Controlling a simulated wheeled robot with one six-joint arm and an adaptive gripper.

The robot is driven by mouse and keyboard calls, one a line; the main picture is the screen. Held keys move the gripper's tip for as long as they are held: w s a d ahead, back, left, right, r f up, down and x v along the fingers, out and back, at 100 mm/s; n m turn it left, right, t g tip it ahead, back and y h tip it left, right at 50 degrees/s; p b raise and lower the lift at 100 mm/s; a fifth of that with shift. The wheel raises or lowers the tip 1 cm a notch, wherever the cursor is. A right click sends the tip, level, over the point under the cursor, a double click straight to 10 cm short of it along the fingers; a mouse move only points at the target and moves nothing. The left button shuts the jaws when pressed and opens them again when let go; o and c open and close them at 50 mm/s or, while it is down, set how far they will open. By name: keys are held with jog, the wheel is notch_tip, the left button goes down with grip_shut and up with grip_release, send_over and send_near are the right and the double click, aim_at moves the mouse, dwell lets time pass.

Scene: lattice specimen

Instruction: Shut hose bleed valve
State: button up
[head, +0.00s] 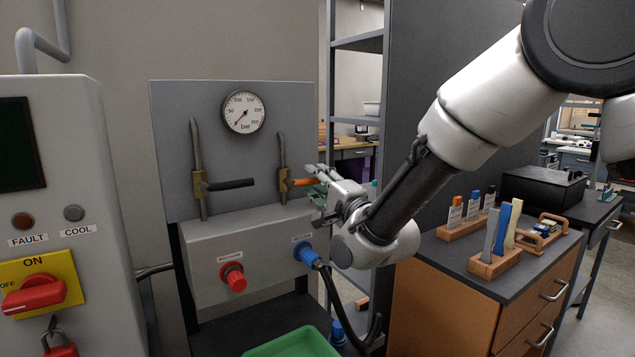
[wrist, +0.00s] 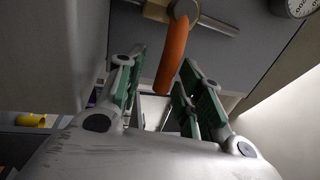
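The valve with the orange lever (head: 303,182) sits on the right-hand pipe of the grey panel, above the blue hose connector (head: 306,253). Its lever points sideways, across the upright pipe, toward my gripper (head: 319,195). In the wrist view the orange lever (wrist: 174,55) reaches down from a brass body (wrist: 157,10) between the two green-padded fingers of my gripper (wrist: 160,78). The fingers are apart, with gaps visible beside the lever. Whether either finger touches it I cannot tell. A second valve with a black lever (head: 232,184), also lying sideways, is on the left-hand pipe.
A pressure gauge (head: 243,112) is above the valves, its needle at the low left. A red connector (head: 233,277) is on the box below. A black hose (head: 338,300) hangs from the blue connector. A cabinet (head: 450,315) with racks stands right; a green tray (head: 292,343) lies below.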

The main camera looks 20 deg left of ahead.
jog(key=shift+s+d, duration=0.1)
jog(key=v, duration=1.1)
jog(key=shift+s+d, duration=0.2)
jog(key=shift+d, duration=0.1)
jog(key=shift+f, duration=0.15)
jog(key=w+d+n+h, duration=0.1)
jog(key=w+d+h, duration=0.2)
jog(key=d, duration=0.5)
jog(key=w+d+n+h, duration=0.2)
jog(key=w+d+h, duration=0.15)
jog(key=d, duration=0.45)
jog(key=s+d+n+g+h, duration=0.1)
jog(key=s+d+g+h, duration=0.15)
jog(key=d, duration=0.95)
jog(key=s+d+f+n+g+h, duration=0.1)
jog(key=s+d+n+g+h, duration=0.1)
jog(key=s+d, duration=0.8)
jog(key=s+d+f+n+g+h, duration=0.2)
jog(key=s+d+g+h, duration=0.2)
jog(key=s+d, duration=0.6)
jog(key=shift+s+d, duration=0.35)
jog(key=shift+s, duration=0.15)
